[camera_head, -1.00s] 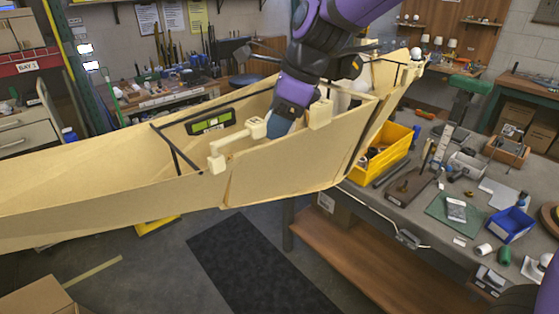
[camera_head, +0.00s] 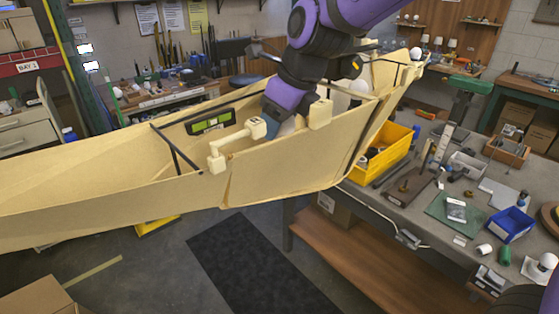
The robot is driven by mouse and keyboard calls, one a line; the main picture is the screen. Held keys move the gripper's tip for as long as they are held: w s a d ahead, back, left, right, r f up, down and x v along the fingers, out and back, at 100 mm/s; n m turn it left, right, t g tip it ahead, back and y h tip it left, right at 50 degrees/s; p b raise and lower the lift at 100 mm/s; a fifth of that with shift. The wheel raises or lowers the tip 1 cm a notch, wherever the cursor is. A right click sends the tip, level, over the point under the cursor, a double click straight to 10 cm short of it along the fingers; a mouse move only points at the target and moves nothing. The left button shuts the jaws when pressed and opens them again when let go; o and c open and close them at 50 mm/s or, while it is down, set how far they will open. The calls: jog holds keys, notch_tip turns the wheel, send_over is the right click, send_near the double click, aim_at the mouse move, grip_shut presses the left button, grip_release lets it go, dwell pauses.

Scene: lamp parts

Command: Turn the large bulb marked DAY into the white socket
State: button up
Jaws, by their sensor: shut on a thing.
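My gripper (camera_head: 272,122) is low inside the pale boat-shaped shell, its fingers partly hidden by the near wall. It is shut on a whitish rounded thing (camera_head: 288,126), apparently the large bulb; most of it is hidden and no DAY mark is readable. A cream-white fitting with a small dark mark (camera_head: 257,127) is just left of the fingers, on a bent cream arm (camera_head: 217,158). Another cream block fitting (camera_head: 320,114) sits on the wall's rim to the right. I cannot tell which is the white socket. A white ball (camera_head: 358,88) shows farther right.
The pale shell (camera_head: 120,205) spans the view, with dark cross bars and a green level (camera_head: 211,122) inside. A yellow bin (camera_head: 383,157), a blue bin (camera_head: 510,225) and small parts crowd the right workbench (camera_head: 385,205). A dark mat (camera_head: 255,262) lies on open floor.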

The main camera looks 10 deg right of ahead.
jog(key=shift+f+m+t+h, duration=0.1)
jog(key=shift+m+t+h, duration=0.2)
jog(key=shift+m, duration=1)
jog(key=o, duration=0.7)
jog(key=shift+c, duration=0.2)
jog(key=n+g+y, duration=0.1)
jog(key=n, duration=0.2)
jog(key=shift+n, duration=0.3)
jog(key=shift+s+n+g, duration=0.1)
jog(key=shift+n+g, duration=0.5)
jog(key=shift+n, duration=1.2)
